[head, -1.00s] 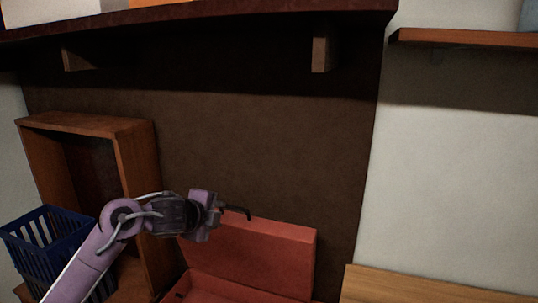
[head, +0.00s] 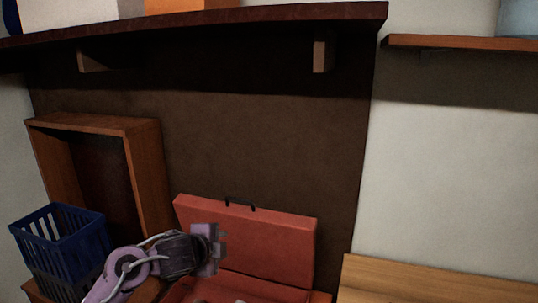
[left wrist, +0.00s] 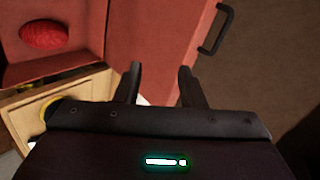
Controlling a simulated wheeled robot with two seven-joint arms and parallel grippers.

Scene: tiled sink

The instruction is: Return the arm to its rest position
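My left arm comes in from the lower left of the head view, and its gripper (head: 218,248) is in front of an open red case (head: 250,240). In the left wrist view the two fingers of the left gripper (left wrist: 158,88) stand apart with nothing between them. The case's raised red lid (left wrist: 160,40) and its black handle (left wrist: 216,28) show beyond the fingers. A red textured oval object (left wrist: 44,37) lies in the red case at upper left. My right gripper is not in view.
A blue basket (head: 62,245) stands at the left beside an open wooden box (head: 145,165). A dark shelf (head: 220,22) with brackets overhangs the back. A wooden surface (head: 430,285) is at lower right. In the left wrist view a light wooden tray (left wrist: 85,88) is at left.

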